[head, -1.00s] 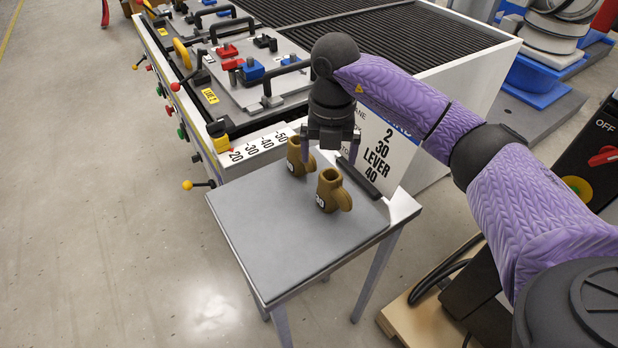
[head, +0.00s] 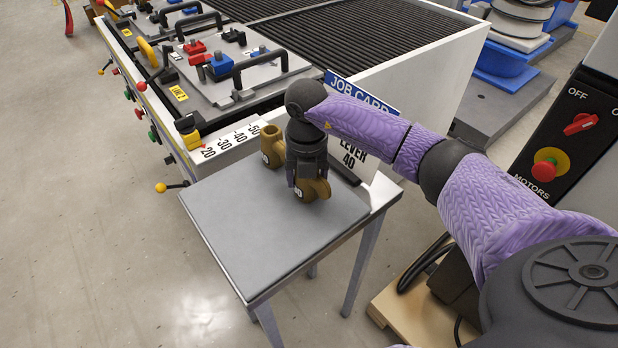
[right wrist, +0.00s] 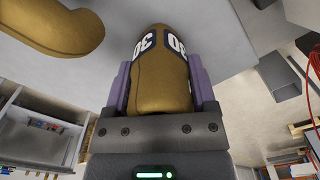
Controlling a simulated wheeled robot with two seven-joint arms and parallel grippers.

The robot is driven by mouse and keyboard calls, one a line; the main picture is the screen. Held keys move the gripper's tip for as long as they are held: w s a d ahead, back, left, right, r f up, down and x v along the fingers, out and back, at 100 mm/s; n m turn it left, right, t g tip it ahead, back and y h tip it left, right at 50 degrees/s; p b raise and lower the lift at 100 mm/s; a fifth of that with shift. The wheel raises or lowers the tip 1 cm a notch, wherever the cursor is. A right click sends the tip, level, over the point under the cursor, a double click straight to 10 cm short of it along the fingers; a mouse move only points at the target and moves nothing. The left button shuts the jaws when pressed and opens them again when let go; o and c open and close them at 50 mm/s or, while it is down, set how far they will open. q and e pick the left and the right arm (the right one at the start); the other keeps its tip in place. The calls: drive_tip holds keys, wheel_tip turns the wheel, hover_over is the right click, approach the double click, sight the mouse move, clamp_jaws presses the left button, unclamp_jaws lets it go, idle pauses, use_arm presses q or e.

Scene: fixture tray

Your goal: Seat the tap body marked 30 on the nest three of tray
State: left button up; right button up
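A brown tap body marked 30 (head: 314,189) stands on the grey top of a small side table (head: 262,242). My right gripper (head: 308,190) is down over it, fingers pointing downward. In the right wrist view the same tap body (right wrist: 162,72) lies between the two purple fingers (right wrist: 160,88); I cannot tell whether both press on it. A second brown tap body (head: 271,143) stands behind and left of the gripper; its marking is unclear. Grey plates with black handles (head: 226,92) lie on the bench; I cannot pick out nest three. My left gripper is not in view.
A job card (head: 357,155), partly hidden by my arm, stands at the table's back edge. A dark bar (head: 345,174) lies before it. The bench edge carries levers and number labels (head: 228,140). The table's front half is clear.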

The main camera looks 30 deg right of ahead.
drive_tip(key=c, duration=0.5)
clamp_jaws()
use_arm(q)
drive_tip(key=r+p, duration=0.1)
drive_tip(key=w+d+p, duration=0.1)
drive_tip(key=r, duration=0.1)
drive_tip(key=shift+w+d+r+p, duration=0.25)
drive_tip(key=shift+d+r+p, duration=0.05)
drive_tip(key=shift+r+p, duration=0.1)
use_arm(e)
wheel_tip(320, 180, up, 10)
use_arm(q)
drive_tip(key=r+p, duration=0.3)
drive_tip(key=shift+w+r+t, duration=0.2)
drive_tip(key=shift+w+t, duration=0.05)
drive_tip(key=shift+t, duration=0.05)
use_arm(e)
wheel_tip(320, 180, up, 4)
drive_tip(key=shift+f, duration=0.15)
